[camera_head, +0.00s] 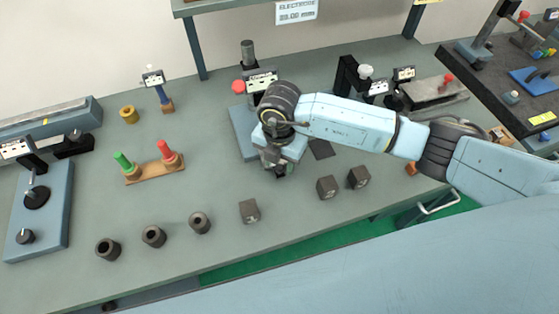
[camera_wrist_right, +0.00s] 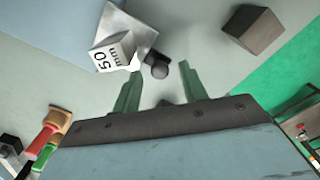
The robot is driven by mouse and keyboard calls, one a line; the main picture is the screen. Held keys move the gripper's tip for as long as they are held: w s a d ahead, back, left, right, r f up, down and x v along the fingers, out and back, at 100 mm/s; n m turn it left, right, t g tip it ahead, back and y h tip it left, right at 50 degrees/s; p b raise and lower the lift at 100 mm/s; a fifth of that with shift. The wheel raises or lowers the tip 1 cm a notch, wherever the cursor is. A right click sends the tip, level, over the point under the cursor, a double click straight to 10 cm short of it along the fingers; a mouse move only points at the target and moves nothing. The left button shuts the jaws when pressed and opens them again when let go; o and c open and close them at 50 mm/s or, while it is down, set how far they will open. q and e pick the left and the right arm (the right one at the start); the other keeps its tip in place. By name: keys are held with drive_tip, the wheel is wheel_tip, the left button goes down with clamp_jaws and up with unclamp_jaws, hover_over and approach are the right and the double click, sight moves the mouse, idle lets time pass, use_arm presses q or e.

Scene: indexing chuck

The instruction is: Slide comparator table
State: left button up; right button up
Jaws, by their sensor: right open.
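The comparator stand (camera_head: 243,130) has a blue base, an upright dark column and a display head with a red knob, at the middle back of the bench. My right gripper (camera_head: 277,168) is at the stand's front, pointing down, and its wrist hides part of the base. In the right wrist view, its two green fingers (camera_wrist_right: 160,85) are apart with nothing between the tips. Just beyond the tips is a dark round knob (camera_wrist_right: 158,68) at the edge of a pale metal plate (camera_wrist_right: 128,25). A white block marked 50 mm (camera_wrist_right: 113,55) is beside the knob. My left gripper is not in view.
Dark blocks (camera_head: 327,187) stand right of the gripper, another (camera_head: 249,211) in front. Several dark hollow cylinders (camera_head: 153,236) line the front left. A wooden rack (camera_head: 153,172) holds green and red pegs. A blue-based gauge (camera_head: 40,210) stands far left.

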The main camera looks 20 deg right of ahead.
drive_tip(key=shift+f, duration=0.35)
clamp_jaws()
